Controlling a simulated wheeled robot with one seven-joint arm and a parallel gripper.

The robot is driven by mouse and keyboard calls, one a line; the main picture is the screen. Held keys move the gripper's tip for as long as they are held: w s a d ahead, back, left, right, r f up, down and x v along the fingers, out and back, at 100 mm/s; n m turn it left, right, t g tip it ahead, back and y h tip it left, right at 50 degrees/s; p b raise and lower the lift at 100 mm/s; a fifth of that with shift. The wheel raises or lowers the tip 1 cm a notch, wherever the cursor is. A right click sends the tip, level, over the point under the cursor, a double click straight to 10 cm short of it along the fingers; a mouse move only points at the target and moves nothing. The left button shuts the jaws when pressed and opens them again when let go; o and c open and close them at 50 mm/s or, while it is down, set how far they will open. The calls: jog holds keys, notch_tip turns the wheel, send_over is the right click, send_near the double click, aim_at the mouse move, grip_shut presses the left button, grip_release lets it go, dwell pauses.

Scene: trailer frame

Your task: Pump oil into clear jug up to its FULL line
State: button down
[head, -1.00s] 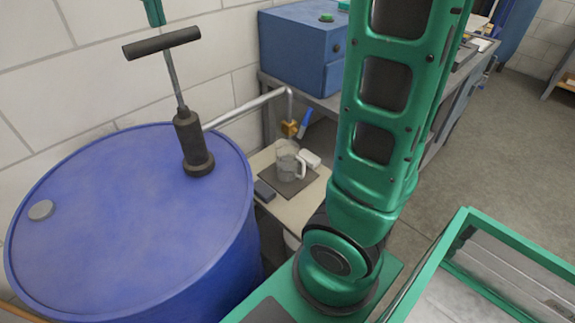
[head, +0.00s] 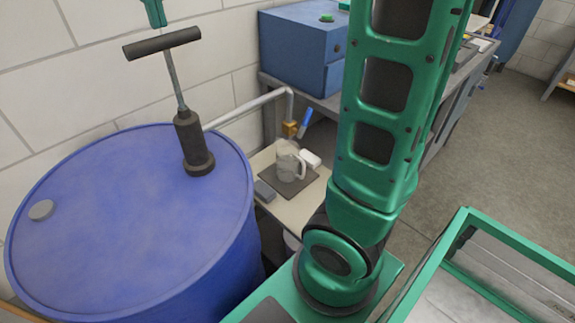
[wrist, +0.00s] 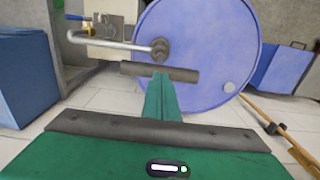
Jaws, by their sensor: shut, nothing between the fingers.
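A black hand pump (head: 193,140) stands upright on the blue oil drum (head: 125,235). Its T-handle (head: 161,43) is raised on a bare rod. My gripper (head: 153,20) is shut and empty just above the handle; whether it touches is unclear. In the wrist view, my gripper (wrist: 163,95) points at the handle (wrist: 158,71). The clear jug (head: 290,163) stands upright on a dark mat under the brass spout end with a blue lever (head: 305,122). Its oil level and FULL line are too small to read.
A grey pipe (head: 245,107) runs from the pump to the spout. A blue cabinet (head: 302,50) sits on the bench behind. A grey cap (head: 41,210) is on the drum top.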

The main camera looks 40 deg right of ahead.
jog(key=shift+f, duration=5.15)
jog(key=shift+r, duration=5.3)
jog(key=shift+f, duration=0.15)
jog(key=shift+f, duration=5.2)
jog(key=shift+r, duration=5.4)
